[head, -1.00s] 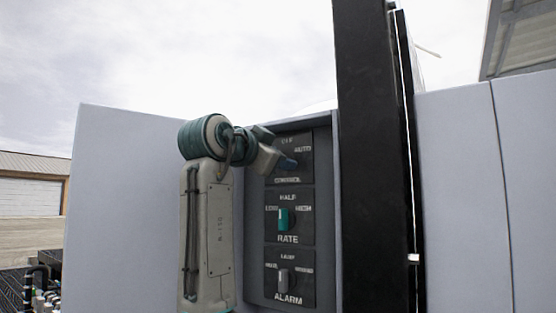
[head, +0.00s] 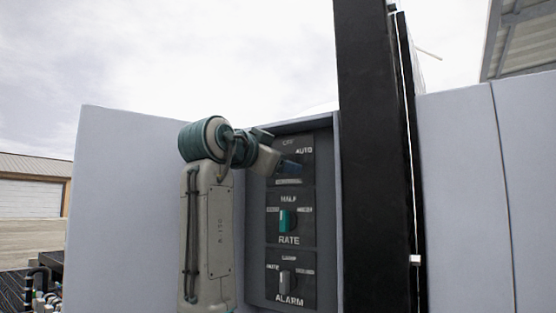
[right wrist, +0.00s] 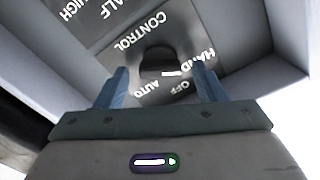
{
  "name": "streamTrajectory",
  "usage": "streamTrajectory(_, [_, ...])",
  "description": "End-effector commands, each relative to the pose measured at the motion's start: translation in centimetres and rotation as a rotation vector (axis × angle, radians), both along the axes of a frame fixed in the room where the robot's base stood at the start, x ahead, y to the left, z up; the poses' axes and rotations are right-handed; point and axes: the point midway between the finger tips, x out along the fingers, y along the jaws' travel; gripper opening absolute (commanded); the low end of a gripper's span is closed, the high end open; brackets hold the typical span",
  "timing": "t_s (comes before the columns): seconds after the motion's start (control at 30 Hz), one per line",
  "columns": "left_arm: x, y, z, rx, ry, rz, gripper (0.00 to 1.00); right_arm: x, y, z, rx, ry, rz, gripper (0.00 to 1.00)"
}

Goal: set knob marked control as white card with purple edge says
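The control knob (right wrist: 157,62) is dark with a short white mark, on a black plate lettered CONTROL, HAND, OFF and AUTO. In the right wrist view, which shows the plate upside down, the white mark is on the OFF side. My right gripper (right wrist: 161,86) has two blue fingers spread wide, one to each side of the knob, with gaps showing. My left gripper is not in view. No white card with a purple edge shows.
Below are the RATE knob (head: 285,221), teal, and the ALARM knob (head: 286,279), grey, in the same recessed panel. A tall black post (head: 373,160) stands close to the right of the panel. Pale walls (head: 125,200) flank the recess.

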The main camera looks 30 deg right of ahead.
Motion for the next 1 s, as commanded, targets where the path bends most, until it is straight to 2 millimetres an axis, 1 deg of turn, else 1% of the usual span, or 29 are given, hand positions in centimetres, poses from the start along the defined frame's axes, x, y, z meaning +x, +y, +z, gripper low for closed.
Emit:
streamTrajectory(0.17, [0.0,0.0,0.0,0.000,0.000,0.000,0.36,0.0,0.0,0.1,-0.001,-0.003,0.000,0.64])
streamTrajectory(0.27, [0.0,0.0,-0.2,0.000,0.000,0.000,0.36,-0.2,0.4,0.1,-0.002,-0.003,0.002,0.64])
streamTrajectory(0.37, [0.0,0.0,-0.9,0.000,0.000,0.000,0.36,-0.6,1.6,-0.1,-0.002,-0.004,0.004,0.64])
streamTrajectory(0.5, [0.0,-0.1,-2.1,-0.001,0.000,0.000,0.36,-1.7,4.3,-0.2,-0.001,-0.005,0.005,0.64])
streamTrajectory(0.7, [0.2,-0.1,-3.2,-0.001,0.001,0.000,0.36,-3.2,7.8,-0.2,-0.002,-0.003,0.004,0.64])
streamTrajectory(0.8, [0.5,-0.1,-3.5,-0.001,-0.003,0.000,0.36,-3.7,9.1,-0.1,-0.002,-0.002,0.002,0.64])
streamTrajectory(0.9, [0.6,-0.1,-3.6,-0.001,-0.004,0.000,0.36,-4.0,9.8,0.0,-0.001,-0.002,0.001,0.64])
streamTrajectory(1.0, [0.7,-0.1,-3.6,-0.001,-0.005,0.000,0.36,-4.1,10.1,0.1,-0.002,-0.001,0.000,0.64])
